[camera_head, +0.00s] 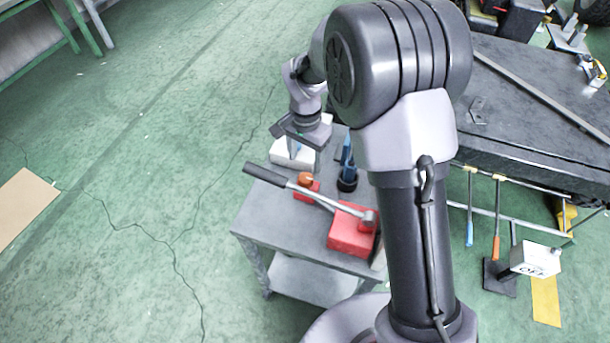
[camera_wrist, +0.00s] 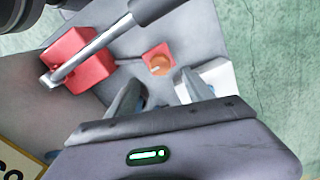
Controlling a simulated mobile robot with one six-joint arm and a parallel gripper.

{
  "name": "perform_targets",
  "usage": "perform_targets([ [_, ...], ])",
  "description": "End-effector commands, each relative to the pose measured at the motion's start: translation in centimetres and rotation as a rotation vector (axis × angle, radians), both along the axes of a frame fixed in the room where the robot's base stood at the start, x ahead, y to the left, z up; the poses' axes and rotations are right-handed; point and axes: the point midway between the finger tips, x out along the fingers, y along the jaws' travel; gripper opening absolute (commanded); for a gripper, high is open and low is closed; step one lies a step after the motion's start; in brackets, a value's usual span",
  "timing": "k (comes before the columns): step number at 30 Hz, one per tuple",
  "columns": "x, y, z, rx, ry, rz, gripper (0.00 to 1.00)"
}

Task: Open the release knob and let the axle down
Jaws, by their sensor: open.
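The release knob (camera_head: 306,179) is orange on a small red base, on a grey cart (camera_head: 270,215). In the wrist view the knob (camera_wrist: 160,65) shows just beyond and between my fingertips. My gripper (camera_head: 305,160) is open and empty, pointing down above the cart's far end. In the wrist view its two fingers (camera_wrist: 160,82) stand apart with the knob clear of them. A red pump block (camera_head: 350,232) sits nearer on the cart, with a grey lever (camera_head: 305,194) ending in a dark grip. I cannot pick out the axle in either view.
A white box (camera_head: 290,152) and a blue-and-black item (camera_head: 347,178) stand near my gripper. A dark workbench (camera_head: 520,130) is at right. Green floor at left is mostly clear.

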Motion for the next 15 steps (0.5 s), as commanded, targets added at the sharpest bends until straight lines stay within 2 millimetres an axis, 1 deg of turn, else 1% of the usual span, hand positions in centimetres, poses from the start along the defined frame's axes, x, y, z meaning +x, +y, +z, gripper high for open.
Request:
perform_targets([
  [1,-0.1,0.0,-1.9,0.000,0.003,-0.001,0.60],
  [3,0.0,0.0,-3.8,0.000,0.002,-0.001,0.60],
  [6,0.0,0.0,-6.0,0.000,0.000,0.001,0.60],
  [10,0.0,0.0,-7.7,0.001,-0.001,-0.001,0.60],
  [15,0.0,0.0,-8.2,0.001,-0.001,-0.001,0.60],
])
